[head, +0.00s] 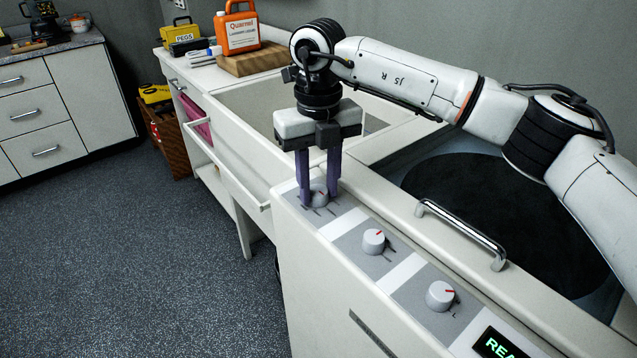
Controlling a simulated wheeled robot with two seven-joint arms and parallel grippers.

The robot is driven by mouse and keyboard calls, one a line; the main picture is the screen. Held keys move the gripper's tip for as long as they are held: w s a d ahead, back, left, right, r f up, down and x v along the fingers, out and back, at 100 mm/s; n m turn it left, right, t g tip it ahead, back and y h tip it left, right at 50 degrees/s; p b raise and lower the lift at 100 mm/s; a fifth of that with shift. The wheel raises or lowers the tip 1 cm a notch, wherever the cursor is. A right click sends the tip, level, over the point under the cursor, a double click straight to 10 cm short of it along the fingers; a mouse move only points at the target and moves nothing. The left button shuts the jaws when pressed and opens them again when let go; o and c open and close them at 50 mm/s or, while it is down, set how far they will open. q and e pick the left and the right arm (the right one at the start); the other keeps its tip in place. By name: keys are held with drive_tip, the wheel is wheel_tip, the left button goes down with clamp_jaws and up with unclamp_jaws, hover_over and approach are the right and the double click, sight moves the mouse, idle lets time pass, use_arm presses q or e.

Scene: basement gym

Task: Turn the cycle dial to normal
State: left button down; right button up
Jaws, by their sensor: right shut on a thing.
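The washer's control panel (408,268) carries three round grey knobs with red pointer marks. My right gripper (319,195) reaches down from above with its purple fingers on either side of the far-left dial (320,197), shut on it. That dial is partly hidden by the fingers, and its lettering is too small to read. I cannot tell which of the three is labelled as the cycle dial. My left gripper is not in view.
A chrome handle (462,232) sits on the dark-topped lid beside the panel. A lit display (497,346) is at the near end. Behind stands a white counter with an orange detergent jug (238,28) and a yellow pegs box (181,31). Open floor (150,250) lies left.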

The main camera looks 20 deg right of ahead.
sight(318, 191)
drive_tip(key=o, duration=1)
drive_tip(key=shift+o, duration=0.2)
wheel_tip(318, 191, up, 10)
drive_tip(key=shift+r, duration=0.25)
